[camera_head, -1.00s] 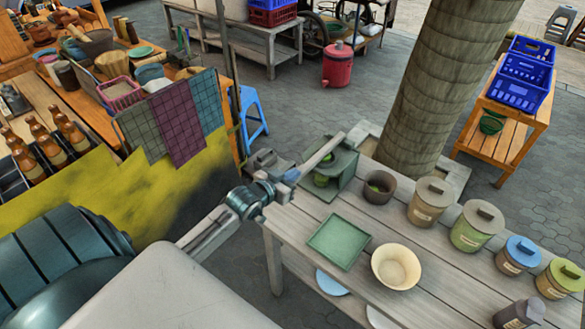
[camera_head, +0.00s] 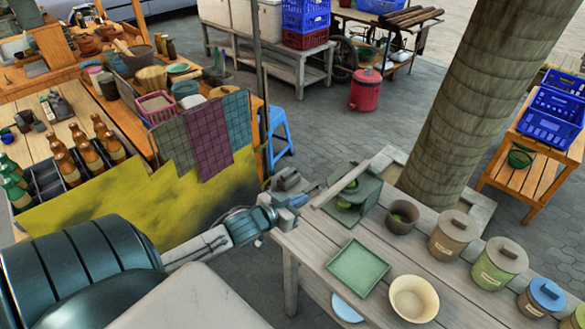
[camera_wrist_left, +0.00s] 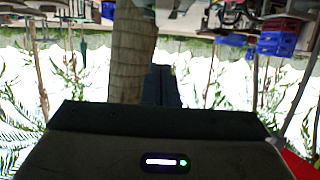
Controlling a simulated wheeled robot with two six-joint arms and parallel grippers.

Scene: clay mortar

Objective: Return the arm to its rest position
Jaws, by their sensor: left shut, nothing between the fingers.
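My left gripper (camera_head: 299,198) is shut and empty beside the table's far left corner, with the arm reaching in from the left. Its dark fingers also show closed together in the left wrist view (camera_wrist_left: 162,86). A grey wooden stick (camera_head: 341,187) lies slanted at a green open-fronted box (camera_head: 366,197); its near end looks close to the gripper, but the gripper does not hold it. My right gripper is not in view.
The grey plank table (camera_head: 313,243) bears a green square tray (camera_head: 358,267), a cream bowl (camera_head: 413,299), a dark pot (camera_head: 402,217) and lidded jars (camera_head: 453,235). A thick trunk (camera_head: 480,105) stands behind. A yellow stained cloth (camera_head: 130,205) hangs at left.

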